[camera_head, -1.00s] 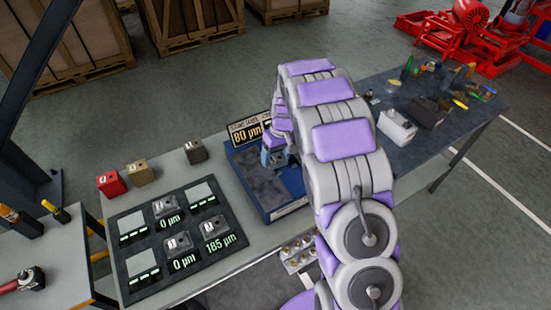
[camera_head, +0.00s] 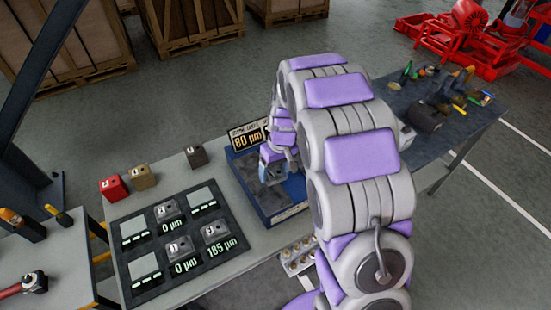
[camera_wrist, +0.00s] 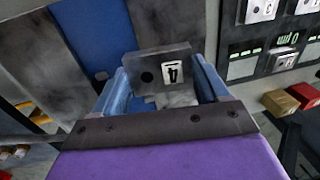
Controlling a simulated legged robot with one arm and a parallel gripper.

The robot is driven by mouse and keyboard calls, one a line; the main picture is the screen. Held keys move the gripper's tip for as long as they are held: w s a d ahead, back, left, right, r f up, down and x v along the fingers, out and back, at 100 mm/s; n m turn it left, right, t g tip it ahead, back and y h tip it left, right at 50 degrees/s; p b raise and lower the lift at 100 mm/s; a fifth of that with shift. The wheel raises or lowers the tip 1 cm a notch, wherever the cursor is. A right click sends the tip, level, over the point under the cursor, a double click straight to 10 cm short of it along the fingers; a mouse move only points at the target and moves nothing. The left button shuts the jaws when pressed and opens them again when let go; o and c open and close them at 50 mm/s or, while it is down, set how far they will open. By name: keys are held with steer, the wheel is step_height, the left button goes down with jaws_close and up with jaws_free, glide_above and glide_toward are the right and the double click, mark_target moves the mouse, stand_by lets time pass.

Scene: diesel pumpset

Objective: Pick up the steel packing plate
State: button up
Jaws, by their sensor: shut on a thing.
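The grey steel packing plate (camera_wrist: 158,62), with a black "4" on a white label and a dark hole, is between the blue fingers of my gripper (camera_wrist: 165,90) in the wrist view. The fingers are shut on its two sides. In the head view my gripper (camera_head: 272,168) is over the blue gauge stand (camera_head: 240,172), whose display reads 80 µm. I cannot tell whether the plate touches the stand's surface.
A black panel (camera_head: 152,255) on the grey bench holds several grey blocks and readouts of 0, 0 and 185 µm. Red (camera_head: 113,188), brass (camera_head: 142,177) and dark grey (camera_head: 196,157) blocks stand behind it. A cluttered dark table (camera_head: 455,140) is at right.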

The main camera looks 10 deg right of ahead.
steer(key=s, duration=0.3)
steer(key=s+a, duration=0.1)
steer(key=s, duration=0.1)
steer(key=s+a, duration=0.1)
steer(key=s, duration=0.2)
steer(key=shift+s+a+r+p, duration=0.15)
steer(key=shift+s+r+p, duration=0.15)
steer(key=shift+r+p, duration=0.1)
